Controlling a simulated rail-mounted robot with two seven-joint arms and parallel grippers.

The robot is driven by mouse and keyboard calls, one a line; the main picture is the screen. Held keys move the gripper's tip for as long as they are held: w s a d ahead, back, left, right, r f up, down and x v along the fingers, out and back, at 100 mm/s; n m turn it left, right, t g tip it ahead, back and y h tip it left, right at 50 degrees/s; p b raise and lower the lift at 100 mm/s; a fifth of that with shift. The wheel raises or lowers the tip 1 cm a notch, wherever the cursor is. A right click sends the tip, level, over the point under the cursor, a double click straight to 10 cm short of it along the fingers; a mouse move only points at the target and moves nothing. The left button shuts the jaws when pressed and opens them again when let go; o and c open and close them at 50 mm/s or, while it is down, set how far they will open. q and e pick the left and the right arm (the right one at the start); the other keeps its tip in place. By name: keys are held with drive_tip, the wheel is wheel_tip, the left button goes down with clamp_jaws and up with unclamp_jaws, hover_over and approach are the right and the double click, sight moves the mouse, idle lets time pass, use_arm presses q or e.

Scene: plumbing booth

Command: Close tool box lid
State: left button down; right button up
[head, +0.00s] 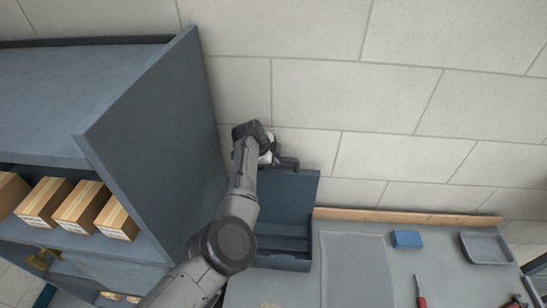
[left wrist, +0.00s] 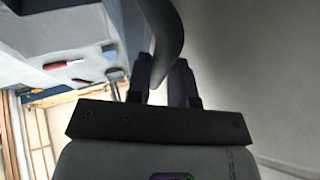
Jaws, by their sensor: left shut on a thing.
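The blue-grey tool box (head: 283,264) stands on the bench beside the tall cabinet. Its lid (head: 298,187) is raised at the back, near the wall, and the open tray shows below it. My left gripper (head: 272,158) is at the top edge of the lid, by a dark handle (head: 289,163). In the left wrist view its two fingers (left wrist: 162,82) are shut on a dark curved bar (left wrist: 168,38), which looks like this handle. My left arm covers the left side of the box. My right gripper is not in view.
The blue-grey cabinet (head: 160,130) stands close on the left, with cardboard boxes (head: 80,205) on its shelf. Right of the tool box the bench holds a grey mat (head: 355,270), a blue block (head: 407,239), a grey tray (head: 486,248) and a red-handled tool (head: 421,301).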

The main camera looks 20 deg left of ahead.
use_arm(q)
drive_tip(key=shift+s+r+p, duration=0.1)
drive_tip(key=shift+s+p, duration=0.1)
drive_tip(key=shift+p, duration=0.4)
drive_tip(key=s+d+f+t+p, duration=0.1)
drive_tip(key=s+f+t+p, duration=0.1)
drive_tip(key=s, duration=0.5)
drive_tip(key=s+d+f+m+t+p, duration=0.1)
drive_tip(key=s+t+p, duration=0.3)
drive_tip(key=s, duration=0.4)
drive_tip(key=shift+d+f+m+t+y+p, duration=0.35)
drive_tip(key=shift+d+p, duration=0.2)
drive_tip(key=shift+p, duration=0.3)
drive_tip(key=shift+s, duration=0.1)
drive_tip(key=c, duration=1.4)
unclamp_jaws()
drive_tip(key=o, duration=0.4)
drive_tip(key=shift+r, duration=0.1)
